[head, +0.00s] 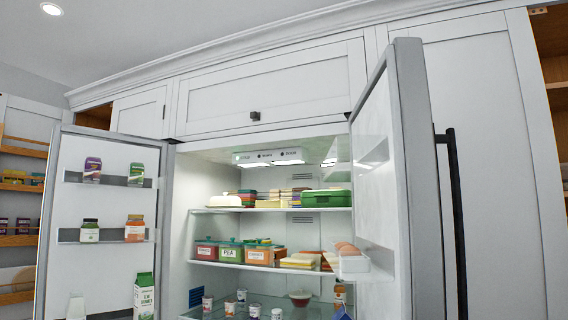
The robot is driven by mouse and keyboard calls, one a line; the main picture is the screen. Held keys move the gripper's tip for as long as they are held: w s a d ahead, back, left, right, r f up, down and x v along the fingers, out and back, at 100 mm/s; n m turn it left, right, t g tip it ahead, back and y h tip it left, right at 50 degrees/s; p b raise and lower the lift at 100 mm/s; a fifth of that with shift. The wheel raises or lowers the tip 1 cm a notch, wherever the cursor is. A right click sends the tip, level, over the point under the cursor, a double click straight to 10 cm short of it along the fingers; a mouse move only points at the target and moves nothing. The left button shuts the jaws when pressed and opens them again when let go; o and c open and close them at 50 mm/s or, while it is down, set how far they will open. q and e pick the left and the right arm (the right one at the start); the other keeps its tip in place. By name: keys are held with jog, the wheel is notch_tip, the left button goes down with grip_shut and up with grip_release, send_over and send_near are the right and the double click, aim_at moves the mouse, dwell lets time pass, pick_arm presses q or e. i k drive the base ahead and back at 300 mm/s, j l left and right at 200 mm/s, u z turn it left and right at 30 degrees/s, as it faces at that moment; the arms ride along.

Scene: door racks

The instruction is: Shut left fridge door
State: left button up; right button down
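The left fridge door (103,185) stands wide open at the left of the head view. Its inner side faces me and bears shelves with bottles, jars and a green and white carton (144,296). The right fridge door (390,180) is also open, seen nearly edge-on, with a dark vertical handle (455,220) on its outer side. The lit fridge interior (265,185) shows between the doors. Neither of my grippers is in view.
Fridge shelves hold containers, a green box (326,198) and stacked food packs. An egg tray (350,262) sits by the right door. White cabinets (265,90) run above. An open rack (20,185) stands left of the left door, and open wooden shelves (556,90) are at far right.

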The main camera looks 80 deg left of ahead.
aim_at(105, 271)
jog(key=u, duration=2.55)
